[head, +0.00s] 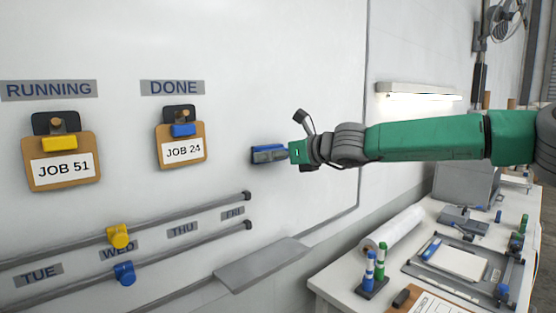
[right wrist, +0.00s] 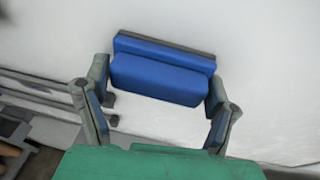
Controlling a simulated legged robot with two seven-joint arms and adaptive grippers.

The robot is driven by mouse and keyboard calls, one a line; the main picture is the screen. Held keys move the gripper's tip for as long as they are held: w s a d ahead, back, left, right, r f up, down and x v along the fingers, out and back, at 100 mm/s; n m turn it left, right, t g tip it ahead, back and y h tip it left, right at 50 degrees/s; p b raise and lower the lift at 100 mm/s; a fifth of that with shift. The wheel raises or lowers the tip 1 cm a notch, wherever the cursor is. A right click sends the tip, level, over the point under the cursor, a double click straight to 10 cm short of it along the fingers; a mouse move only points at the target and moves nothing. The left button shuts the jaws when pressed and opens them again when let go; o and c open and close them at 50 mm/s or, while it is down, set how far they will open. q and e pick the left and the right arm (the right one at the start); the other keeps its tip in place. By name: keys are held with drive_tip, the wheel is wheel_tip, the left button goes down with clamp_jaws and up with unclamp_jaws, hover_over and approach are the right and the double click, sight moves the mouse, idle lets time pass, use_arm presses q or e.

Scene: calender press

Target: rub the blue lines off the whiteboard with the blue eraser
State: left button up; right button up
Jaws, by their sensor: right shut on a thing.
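The whiteboard (head: 300,60) fills the left and middle of the head view. My right gripper (head: 276,154) reaches in from the right and is shut on the blue eraser (head: 257,154), at the board to the right of the JOB 24 clipboard. In the right wrist view, the eraser (right wrist: 155,78) lies between the two fingers, its dark pad side towards the white board. I cannot tell whether the pad touches the board. I make out no blue lines on the visible board; the arm and eraser hide part of it. My left gripper is out of view.
Clipboards JOB 51 (head: 60,170) and JOB 24 (head: 181,152) hang on the board. Below are two rails with a yellow slider (head: 118,236) and a blue slider (head: 124,273). A grey tray (head: 262,264) juts out at the lower edge. A cluttered bench (head: 335,290) stands at right.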

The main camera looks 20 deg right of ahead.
sight(238, 161)
drive_tip(key=shift+s+a+f+b, duration=0.1)
drive_tip(key=shift+s+a+b, duration=0.2)
drive_tip(key=shift+a+b, duration=0.4)
drive_tip(key=shift+s+a, duration=0.15)
drive_tip(key=shift+a, duration=0.3)
drive_tip(key=shift+s+a+b, duration=0.25)
drive_tip(key=shift+a+b, duration=0.3)
drive_tip(key=shift+a, duration=0.05)
drive_tip(key=shift+s+a+b, duration=0.2)
drive_tip(key=shift+a+b, duration=0.3)
drive_tip(key=shift+a, duration=0.05)
drive_tip(key=shift+s+a, duration=0.1)
drive_tip(key=shift+a, duration=0.1)
drive_tip(key=shift+s+a+b, duration=0.25)
drive_tip(key=shift+a+b, duration=0.55)
drive_tip(key=shift+b, duration=0.05)
drive_tip(key=shift+s+a, duration=0.15)
drive_tip(key=shift+a, duration=0.3)
